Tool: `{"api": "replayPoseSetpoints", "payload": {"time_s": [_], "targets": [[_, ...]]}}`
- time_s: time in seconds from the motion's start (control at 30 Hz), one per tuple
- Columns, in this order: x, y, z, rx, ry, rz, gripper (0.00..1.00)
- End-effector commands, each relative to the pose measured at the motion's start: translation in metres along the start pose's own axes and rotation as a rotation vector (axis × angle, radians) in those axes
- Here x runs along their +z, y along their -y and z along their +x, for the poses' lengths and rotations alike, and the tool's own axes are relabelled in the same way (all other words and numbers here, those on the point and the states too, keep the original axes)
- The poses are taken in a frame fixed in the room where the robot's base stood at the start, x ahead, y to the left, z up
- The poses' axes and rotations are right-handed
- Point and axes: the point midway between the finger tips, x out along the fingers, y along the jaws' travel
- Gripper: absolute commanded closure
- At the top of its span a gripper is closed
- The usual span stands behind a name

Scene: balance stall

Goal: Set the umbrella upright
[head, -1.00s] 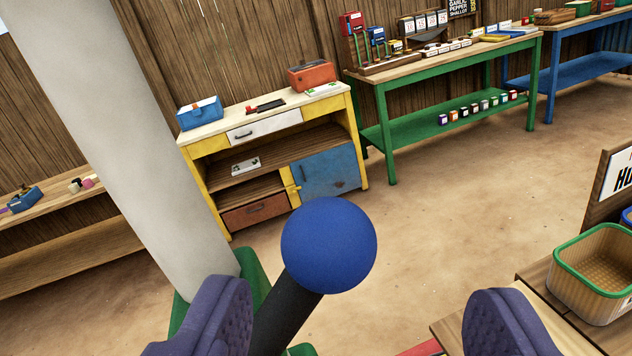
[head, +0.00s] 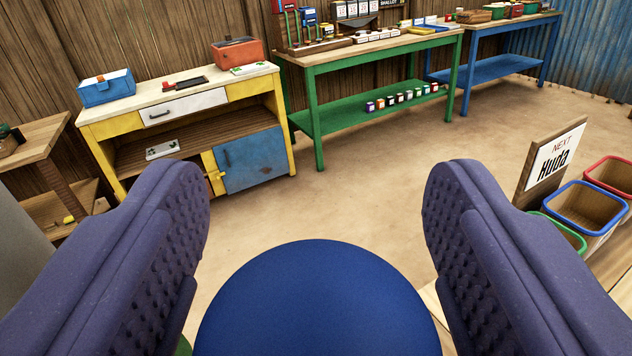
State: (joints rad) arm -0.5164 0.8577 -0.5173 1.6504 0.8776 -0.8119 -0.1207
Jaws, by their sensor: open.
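My gripper (head: 318,200) is open, with one purple padded finger at the left and one at the right of the head view. A large round blue knob (head: 318,305), which looks like the end of the umbrella, fills the bottom middle between the fingers. Clear gaps show on both sides at its upper part, and nothing is gripped. The rest of the umbrella is hidden below the knob and the picture's edge, so I cannot tell its tilt.
A yellow cabinet (head: 262,90) with a blue door stands at the back left. A green table (head: 318,146) and a blue table (head: 490,66) stand behind. The middle floor is bare.

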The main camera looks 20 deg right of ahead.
Motion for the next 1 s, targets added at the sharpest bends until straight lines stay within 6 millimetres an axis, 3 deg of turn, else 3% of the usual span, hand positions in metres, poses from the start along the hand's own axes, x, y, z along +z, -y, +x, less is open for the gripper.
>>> {"api": "replayPoseSetpoints", "payload": {"time_s": [0.13, 0.43, 0.57, 0.83, 1.0], "targets": [[0.0, 0.0, 0.0, 0.0, 0.0, 0.0, 0.34], [0.0, 0.0, 0.0, 0.001, 0.0, 0.0, 1.0], [-0.002, 0.003, -0.002, -0.002, -0.014, -0.027, 1.0], [-0.018, 0.031, -0.016, -0.019, -0.167, -0.321, 1.0], [-0.022, 0.034, -0.017, -0.018, -0.182, -0.354, 1.0]]}}
